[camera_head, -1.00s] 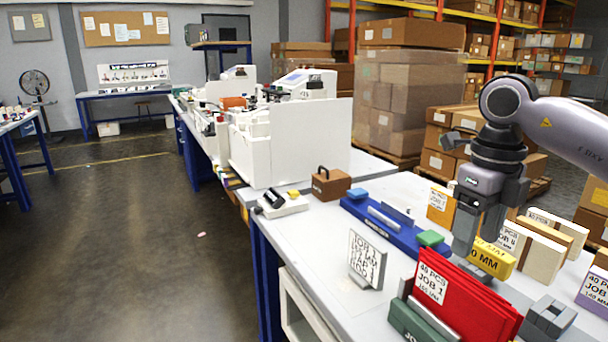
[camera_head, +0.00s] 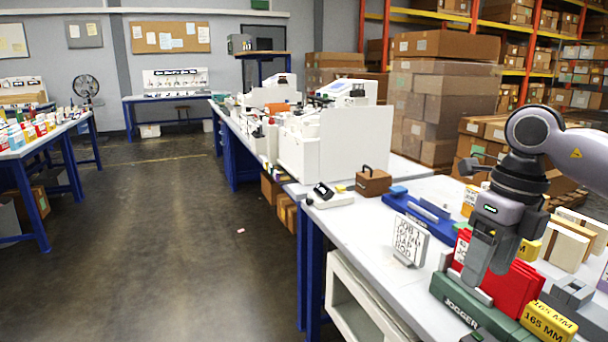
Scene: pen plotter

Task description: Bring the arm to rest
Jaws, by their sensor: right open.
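My right arm comes in from the right edge, and its grey gripper (camera_head: 487,272) points down with its fingers open. It hangs in front of the red packs (camera_head: 519,290) standing in the green jogger (camera_head: 462,308), and hides part of them. I see nothing held between the fingers. Whether the fingertips touch the packs or stand clear of them, I cannot tell. My left gripper is not in view.
A job card on a stand (camera_head: 410,240) stands left of the gripper, beside the blue tool (camera_head: 420,216). Yellow 165 MM block (camera_head: 548,322) lies at the jogger's right end. Cream packs (camera_head: 568,247) stand behind. Open floor (camera_head: 180,230) lies left of the bench.

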